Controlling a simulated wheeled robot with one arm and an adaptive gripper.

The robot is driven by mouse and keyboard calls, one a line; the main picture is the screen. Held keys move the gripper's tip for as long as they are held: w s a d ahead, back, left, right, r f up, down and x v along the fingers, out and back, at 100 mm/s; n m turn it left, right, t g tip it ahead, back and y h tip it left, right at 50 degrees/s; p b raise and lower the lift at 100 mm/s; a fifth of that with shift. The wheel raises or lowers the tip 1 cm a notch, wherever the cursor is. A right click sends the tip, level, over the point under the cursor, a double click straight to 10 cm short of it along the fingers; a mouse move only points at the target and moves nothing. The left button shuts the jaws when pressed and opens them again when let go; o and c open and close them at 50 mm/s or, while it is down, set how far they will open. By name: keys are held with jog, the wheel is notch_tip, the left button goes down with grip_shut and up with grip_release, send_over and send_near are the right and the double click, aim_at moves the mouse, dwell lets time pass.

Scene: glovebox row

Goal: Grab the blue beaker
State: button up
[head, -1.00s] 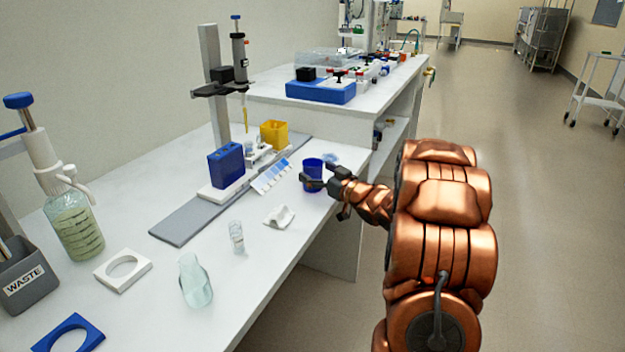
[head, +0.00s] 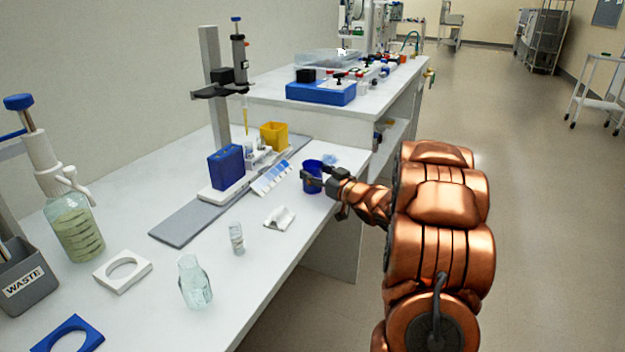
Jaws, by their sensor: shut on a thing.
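The blue beaker (head: 311,171) is upright at the right edge of the near bench, in the head view. My gripper (head: 316,182) reaches in from the right and is shut on the beaker, with a finger across its near side. Part of the beaker's right side is hidden by the gripper. I cannot tell whether its base touches the bench top or is slightly above it.
Left of the beaker stand a sloped colour card (head: 270,178), a blue box (head: 226,167) and a yellow container (head: 274,136). A white holder (head: 279,218), a small vial (head: 236,239) and a glass flask (head: 194,283) stand nearer. The bench's right edge is close to my arm.

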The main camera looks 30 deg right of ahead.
jog(key=shift+r, duration=0.15)
jog(key=shift+r+p, duration=0.45)
jog(key=shift+r, duration=1)
jog(key=s+a+b, duration=0.1)
jog(key=s+a, duration=0.2)
jog(key=s, duration=0.4)
jog(key=s+a+r+b, duration=0.1)
jog(key=s+a, duration=0.3)
jog(key=s, duration=0.2)
jog(key=shift+s+r, duration=0.3)
jog(key=shift+s, duration=0.1)
jog(key=shift+s+a+b, duration=0.1)
jog(key=shift+a+b, duration=0.1)
jog(key=shift+b, duration=0.15)
